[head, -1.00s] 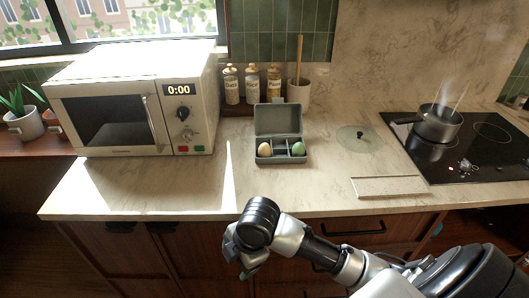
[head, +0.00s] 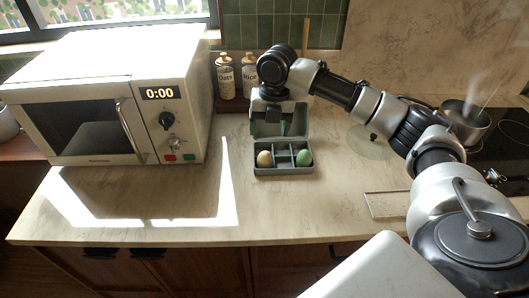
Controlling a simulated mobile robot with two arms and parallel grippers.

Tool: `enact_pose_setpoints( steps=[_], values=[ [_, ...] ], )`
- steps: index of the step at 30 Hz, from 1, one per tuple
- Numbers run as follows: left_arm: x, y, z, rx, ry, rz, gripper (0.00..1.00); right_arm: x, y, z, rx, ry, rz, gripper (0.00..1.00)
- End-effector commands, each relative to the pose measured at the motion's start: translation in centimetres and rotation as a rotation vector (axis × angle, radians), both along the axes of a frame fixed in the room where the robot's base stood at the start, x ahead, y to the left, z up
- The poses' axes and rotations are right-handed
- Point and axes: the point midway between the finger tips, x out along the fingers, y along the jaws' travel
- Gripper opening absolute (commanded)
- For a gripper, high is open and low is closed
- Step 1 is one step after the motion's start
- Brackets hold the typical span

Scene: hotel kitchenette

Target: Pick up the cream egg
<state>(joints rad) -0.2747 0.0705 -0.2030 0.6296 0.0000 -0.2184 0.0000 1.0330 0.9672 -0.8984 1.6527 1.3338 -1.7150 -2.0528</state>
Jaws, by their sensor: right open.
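The cream egg (head: 264,158) sits in the left compartment of an open grey egg box (head: 285,172) on the counter. A green egg (head: 304,157) sits in the box's right compartment. My right gripper (head: 280,128) is open and empty, pointing down above the back of the box, in front of its raised lid. It appears apart from both eggs, slightly above and behind the cream one. My left gripper is not in view.
A white microwave (head: 110,95) stands to the left. A glass lid (head: 370,142) lies to the right, near a steaming pot (head: 466,122) on the hob. The counter in front of the box is clear.

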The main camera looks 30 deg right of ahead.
Motion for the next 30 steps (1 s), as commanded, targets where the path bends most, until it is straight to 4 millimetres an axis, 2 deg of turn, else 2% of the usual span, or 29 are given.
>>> enact_pose_setpoints(
  steps=[1, 6, 9, 12, 19, 23, 29, 30],
  values=[
    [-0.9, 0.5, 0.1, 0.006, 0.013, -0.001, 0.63, -0.1, 0.1, -1.0, -0.001, 0.006, 0.0, 0.73],
    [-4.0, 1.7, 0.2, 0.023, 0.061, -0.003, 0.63, 0.1, 0.3, -3.2, 0.0, 0.004, -0.002, 0.73],
    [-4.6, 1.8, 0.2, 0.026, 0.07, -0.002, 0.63, 0.1, 0.4, -3.8, -0.001, 0.001, -0.002, 0.73],
    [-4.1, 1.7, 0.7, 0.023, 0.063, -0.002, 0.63, 0.1, 0.4, -4.7, -0.001, 0.003, -0.002, 0.73],
    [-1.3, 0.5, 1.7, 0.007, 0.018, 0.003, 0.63, 0.1, 0.7, -8.1, 0.0, 0.002, -0.002, 0.73],
    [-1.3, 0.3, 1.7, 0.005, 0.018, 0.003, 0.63, 0.2, 0.8, -8.9, -0.001, 0.001, -0.001, 0.73],
    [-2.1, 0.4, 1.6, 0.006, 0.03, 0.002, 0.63, 0.2, 0.8, -9.0, -0.001, 0.0, -0.001, 0.73],
    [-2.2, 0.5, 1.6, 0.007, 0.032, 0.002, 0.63, 0.2, 0.8, -9.0, -0.001, 0.0, -0.001, 0.67]
  ],
)
